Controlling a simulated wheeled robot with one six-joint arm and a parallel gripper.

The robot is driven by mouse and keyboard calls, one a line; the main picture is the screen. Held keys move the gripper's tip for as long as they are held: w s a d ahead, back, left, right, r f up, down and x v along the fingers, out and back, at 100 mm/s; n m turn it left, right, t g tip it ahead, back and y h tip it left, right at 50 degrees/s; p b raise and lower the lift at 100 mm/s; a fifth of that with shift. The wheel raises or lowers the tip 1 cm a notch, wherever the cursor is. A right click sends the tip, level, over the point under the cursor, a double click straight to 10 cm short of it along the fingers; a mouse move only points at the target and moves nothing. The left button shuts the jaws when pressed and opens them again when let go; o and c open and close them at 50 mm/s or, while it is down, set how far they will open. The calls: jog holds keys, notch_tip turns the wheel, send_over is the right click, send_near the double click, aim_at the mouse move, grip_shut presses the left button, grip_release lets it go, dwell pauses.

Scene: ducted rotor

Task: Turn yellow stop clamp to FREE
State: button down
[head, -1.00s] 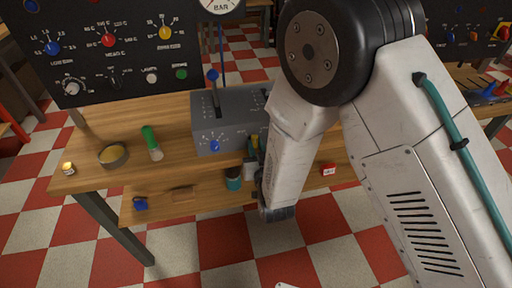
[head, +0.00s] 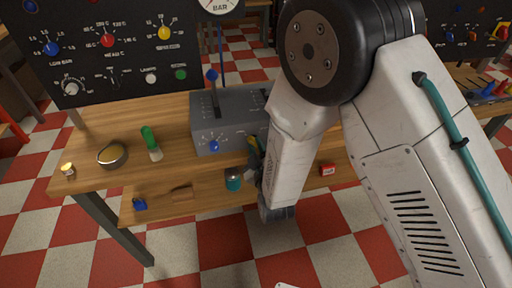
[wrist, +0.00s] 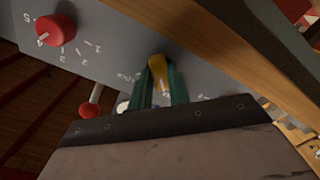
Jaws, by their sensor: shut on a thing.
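The yellow stop clamp (wrist: 157,66) is a small yellow knob on the face of a grey control box (head: 230,134). In the wrist view my gripper (wrist: 160,78) has its two green fingers on either side of the clamp, shut on it. In the head view my gripper (head: 254,152) is at the box's front right, mostly behind my own forearm. White marks lie around the clamp, but I cannot read FREE or the clamp's exact setting.
A red knob (wrist: 55,30) with a number scale and a red ball-ended lever (wrist: 89,110) are near the clamp. In the head view, a blue knob (head: 214,145) is on the box face.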

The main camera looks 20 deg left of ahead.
jog(key=shift+n, duration=0.4)
jog(key=c, duration=1.3)
grip_release()
jog(key=v, duration=0.8)
jog(key=shift+a, duration=0.1)
